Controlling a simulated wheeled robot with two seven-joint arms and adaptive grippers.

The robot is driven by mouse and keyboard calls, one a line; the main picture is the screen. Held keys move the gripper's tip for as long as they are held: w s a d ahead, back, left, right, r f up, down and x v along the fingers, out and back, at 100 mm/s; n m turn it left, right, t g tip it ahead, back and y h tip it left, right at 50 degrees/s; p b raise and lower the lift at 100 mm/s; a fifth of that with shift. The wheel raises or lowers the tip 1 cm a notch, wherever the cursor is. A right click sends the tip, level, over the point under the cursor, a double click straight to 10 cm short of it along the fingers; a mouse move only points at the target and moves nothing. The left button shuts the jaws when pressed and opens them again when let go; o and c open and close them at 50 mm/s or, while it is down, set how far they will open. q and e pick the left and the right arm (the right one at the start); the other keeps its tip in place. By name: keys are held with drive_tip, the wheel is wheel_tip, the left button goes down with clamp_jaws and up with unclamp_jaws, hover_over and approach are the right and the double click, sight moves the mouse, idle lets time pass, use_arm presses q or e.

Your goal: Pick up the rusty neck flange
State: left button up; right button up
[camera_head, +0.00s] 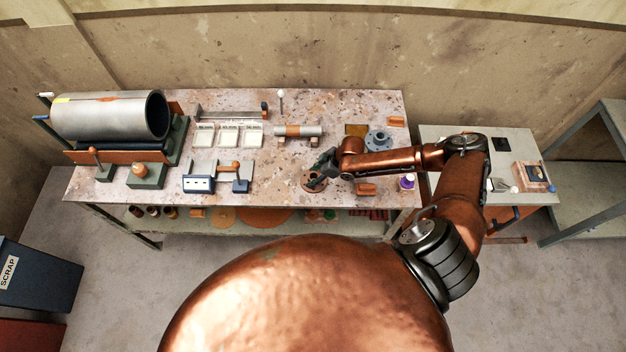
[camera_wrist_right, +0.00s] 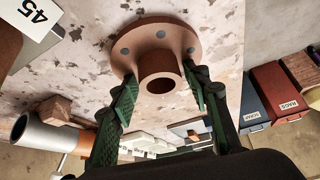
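The rusty neck flange (camera_head: 312,183) lies on the workbench near its front edge, brown, neck up. In the right wrist view the flange (camera_wrist_right: 158,42) shows its round plate with bolt holes and its hollow neck pointing at the camera. My right gripper (camera_head: 320,176) is over it from above. In the wrist view the green fingers of the right gripper (camera_wrist_right: 160,84) stand on either side of the neck, tips close to the plate. They look open around the neck with narrow gaps; contact is hard to make out. My left gripper is not in view.
A grey flange (camera_head: 377,139) stands behind and right on the workbench (camera_head: 290,185). A short pipe (camera_head: 298,131), white trays (camera_head: 228,135) and a blue device (camera_head: 198,184) lie to the left. A large pipe (camera_head: 105,115) rests on a stand at far left.

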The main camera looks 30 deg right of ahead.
drive_tip(key=shift+s, duration=0.1)
clamp_jaws()
drive_tip(key=shift+r, duration=0.1)
idle(0.4)
